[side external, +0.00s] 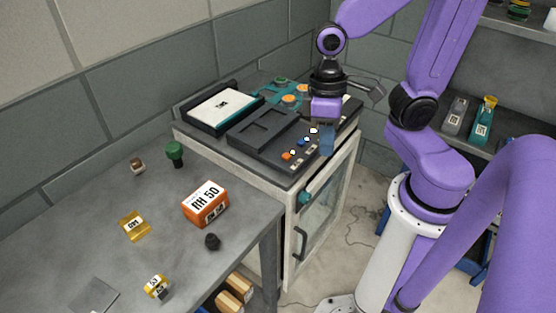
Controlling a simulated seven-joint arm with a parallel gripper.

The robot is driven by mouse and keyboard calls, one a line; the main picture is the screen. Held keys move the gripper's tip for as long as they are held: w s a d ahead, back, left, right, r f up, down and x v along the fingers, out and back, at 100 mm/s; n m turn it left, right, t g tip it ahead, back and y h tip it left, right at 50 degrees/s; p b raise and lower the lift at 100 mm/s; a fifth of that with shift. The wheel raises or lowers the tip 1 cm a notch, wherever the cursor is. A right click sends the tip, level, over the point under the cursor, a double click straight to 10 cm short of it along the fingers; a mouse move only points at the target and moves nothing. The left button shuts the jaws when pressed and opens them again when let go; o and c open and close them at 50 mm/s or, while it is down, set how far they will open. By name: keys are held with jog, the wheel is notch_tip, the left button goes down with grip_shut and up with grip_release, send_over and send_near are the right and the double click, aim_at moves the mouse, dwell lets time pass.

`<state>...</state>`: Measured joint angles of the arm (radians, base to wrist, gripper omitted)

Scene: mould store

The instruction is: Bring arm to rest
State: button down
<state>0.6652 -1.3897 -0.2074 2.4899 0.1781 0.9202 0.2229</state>
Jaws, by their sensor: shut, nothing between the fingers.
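My purple arm reaches in from the right. My gripper (327,149) points down with its blue-grey fingers shut and nothing held. It is in front of the right part of a dark panel (262,143) with small orange, blue and pale knobs, on top of a white cabinet. From this one view I cannot tell how high the fingertips are above the panel or whether they touch it.
Left of the cabinet (316,210), a grey table (80,215) bears an orange box (206,204), a green knob (175,151), a small dark knob (212,241) and yellow labelled blocks (134,227). A white-topped tray (222,108) lies behind the panel. Shelves (456,147) with bottles stand at right.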

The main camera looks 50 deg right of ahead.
jog(key=shift+s+d+r+n+t, duration=0.1)
jog(key=shift+s+r+n+t, duration=0.15)
jog(key=shift+s+n, duration=0.9)
jog(key=shift+s+a+r+n+t, duration=0.1)
jog(key=shift+s+r+n+t, duration=0.2)
jog(key=shift+s+n, duration=0.85)
jog(key=shift+s+d+r+n+t, duration=0.1)
jog(key=shift+s+n+t, duration=0.3)
jog(key=shift+n, duration=1.4)
